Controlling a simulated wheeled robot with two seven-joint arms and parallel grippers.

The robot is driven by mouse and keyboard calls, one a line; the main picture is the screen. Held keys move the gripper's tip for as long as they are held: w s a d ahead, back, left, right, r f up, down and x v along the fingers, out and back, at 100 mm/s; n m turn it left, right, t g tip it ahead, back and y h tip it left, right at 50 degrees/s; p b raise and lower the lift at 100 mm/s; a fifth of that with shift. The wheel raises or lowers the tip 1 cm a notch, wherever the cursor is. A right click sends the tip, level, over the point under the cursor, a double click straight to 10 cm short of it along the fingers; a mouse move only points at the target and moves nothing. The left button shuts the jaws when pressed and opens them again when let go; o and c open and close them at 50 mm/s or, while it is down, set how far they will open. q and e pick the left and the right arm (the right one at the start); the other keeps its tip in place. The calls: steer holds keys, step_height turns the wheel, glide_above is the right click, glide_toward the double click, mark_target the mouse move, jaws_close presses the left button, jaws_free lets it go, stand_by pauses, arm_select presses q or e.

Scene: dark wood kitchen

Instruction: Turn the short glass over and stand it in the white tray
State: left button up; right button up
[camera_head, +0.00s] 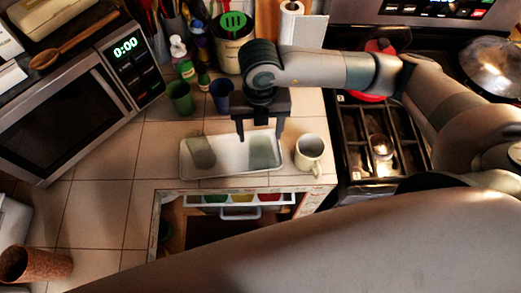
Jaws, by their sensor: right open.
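The white tray (232,172) lies on the tiled counter near its front edge. Two greenish, see-through glasses are in it: one glass (201,152) at the left end, seeming to lean or lie, and another glass (265,153) at the right end. I cannot tell for sure which is the short glass, or which way up the right one stands. My right gripper (260,136) points down over the right part of the tray, its fingers apart, just above and behind the right glass. I cannot tell whether it touches it. My left gripper is not in view.
A white mug (309,153) stands close to the tray's right end. A green cup (180,98) and a blue cup (221,96) stand behind the tray. The microwave (75,95) is at the left, the stove (385,140) at the right. An open drawer (240,212) is below.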

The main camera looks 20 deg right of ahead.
mark_target(260, 143)
steer(key=shift+f+b, duration=0.75)
steer(key=shift+f, duration=1.25)
steer(key=shift+w+d+f+b, duration=0.15)
steer(key=shift+f+b, duration=1.15)
steer(key=shift+f, duration=1.3)
steer(key=shift+c, duration=0.6)
steer(key=c, duration=1)
steer(key=shift+o, duration=0.2)
steer(key=shift+r, duration=0.2)
